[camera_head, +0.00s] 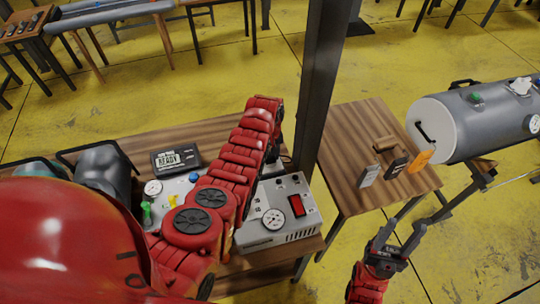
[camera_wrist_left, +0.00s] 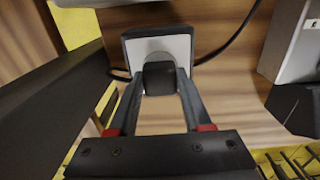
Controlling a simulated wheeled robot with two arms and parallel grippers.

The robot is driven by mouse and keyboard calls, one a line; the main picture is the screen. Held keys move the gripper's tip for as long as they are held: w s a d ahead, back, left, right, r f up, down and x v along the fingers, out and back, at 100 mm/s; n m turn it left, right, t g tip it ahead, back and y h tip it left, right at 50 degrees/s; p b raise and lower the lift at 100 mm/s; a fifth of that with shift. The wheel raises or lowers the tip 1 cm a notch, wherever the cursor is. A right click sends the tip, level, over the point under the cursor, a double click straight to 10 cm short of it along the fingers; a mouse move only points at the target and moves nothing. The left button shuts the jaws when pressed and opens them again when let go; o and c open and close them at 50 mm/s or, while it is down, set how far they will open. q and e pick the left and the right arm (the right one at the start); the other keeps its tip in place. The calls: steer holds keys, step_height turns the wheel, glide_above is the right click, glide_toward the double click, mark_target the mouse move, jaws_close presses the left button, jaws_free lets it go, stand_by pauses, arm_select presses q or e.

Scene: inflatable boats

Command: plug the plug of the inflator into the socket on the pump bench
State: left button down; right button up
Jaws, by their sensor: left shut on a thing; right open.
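In the left wrist view my left gripper (camera_wrist_left: 159,84) is shut on a black plug (camera_wrist_left: 159,77). The plug is in front of the socket (camera_wrist_left: 183,45), a pale plate in a dark frame. The plug covers the middle of the socket, and I cannot tell whether it is seated. A black cable (camera_wrist_left: 238,38) curves away to the right. In the head view, my red left arm hides the plug and socket. The inflator (camera_head: 287,232), a grey box with gauge and red switch, sits on the wooden pump bench (camera_head: 150,143). My right gripper (camera_head: 398,236) is open and empty.
A dark post (camera_head: 322,80) rises right beside my left arm. A "READY" sign (camera_head: 176,158) stands on the bench. A side table (camera_head: 350,130) holds small upright blocks, and a grey tank (camera_head: 475,125) stands at right.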

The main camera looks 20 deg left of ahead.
arm_select(q)
steer(key=shift+f+b, duration=0.5)
steer(key=shift+f, duration=0.1)
stand_by(0.3)
steer(key=shift+c, duration=1.3)
jaws_free()
steer(key=shift+w+r, duration=0.1)
steer(key=shift+r, duration=0.15)
step_height(320, 180, up, 8)
steer(key=b, duration=0.3)
step_height(320, 180, up, 9)
steer(key=p, duration=0.7)
